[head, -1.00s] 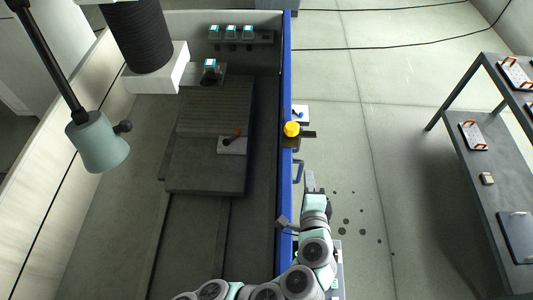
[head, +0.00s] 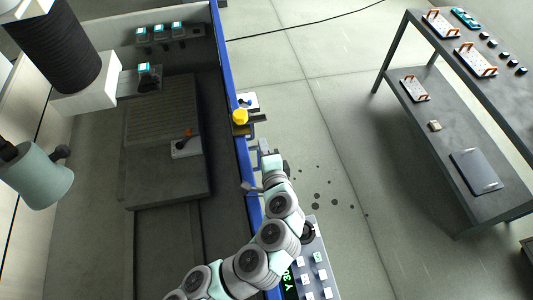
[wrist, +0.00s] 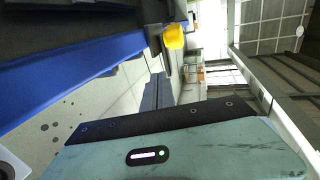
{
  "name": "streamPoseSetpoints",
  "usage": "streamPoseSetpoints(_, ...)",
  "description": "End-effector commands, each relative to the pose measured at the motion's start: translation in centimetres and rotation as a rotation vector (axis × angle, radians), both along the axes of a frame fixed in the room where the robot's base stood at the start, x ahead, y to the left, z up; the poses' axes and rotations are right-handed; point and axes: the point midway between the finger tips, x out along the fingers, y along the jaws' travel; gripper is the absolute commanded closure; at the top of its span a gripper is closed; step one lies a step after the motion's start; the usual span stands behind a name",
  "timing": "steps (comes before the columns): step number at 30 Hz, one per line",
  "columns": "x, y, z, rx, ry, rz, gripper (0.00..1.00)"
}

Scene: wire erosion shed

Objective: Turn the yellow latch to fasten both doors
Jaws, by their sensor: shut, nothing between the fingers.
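The yellow latch (head: 240,117) sits on top of the blue door edge (head: 228,75) in the head view, with a dark bar running to its right. In the wrist view the latch (wrist: 174,37) is near the upper middle, beside the blue door panel (wrist: 70,78). My gripper (head: 265,150) is on the outer side of the doors, a little below and right of the latch. It is shut and empty, apart from the latch. In the wrist view its fingers (wrist: 155,92) point up towards the latch. The seam between the doors cannot be made out.
A control panel with buttons (head: 312,262) stands beside my arm. A grey shelf table (head: 440,150) with trays is at the right, with clear floor (head: 320,110) between. Left of the doors lies the machine's dark bed (head: 165,165) with a teal lamp-like head (head: 35,175).

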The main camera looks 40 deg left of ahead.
Motion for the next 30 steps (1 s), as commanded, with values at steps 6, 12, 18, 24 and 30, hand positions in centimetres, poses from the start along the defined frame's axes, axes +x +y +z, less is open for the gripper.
streamPoseSetpoints(6, 1.9, 2.7, -0.9, -0.001, 0.002, 0.002, 1.00)
streamPoseSetpoints(12, 3.4, 4.8, -0.9, -0.001, 0.001, 0.001, 1.00)
streamPoseSetpoints(18, 4.3, 5.8, -1.0, 0.000, 0.000, 0.000, 1.00)
streamPoseSetpoints(24, 4.4, 6.1, -1.1, 0.001, 0.001, 0.000, 1.00)
streamPoseSetpoints(30, 4.4, 6.0, -1.1, 0.000, 0.001, -0.001, 1.00)
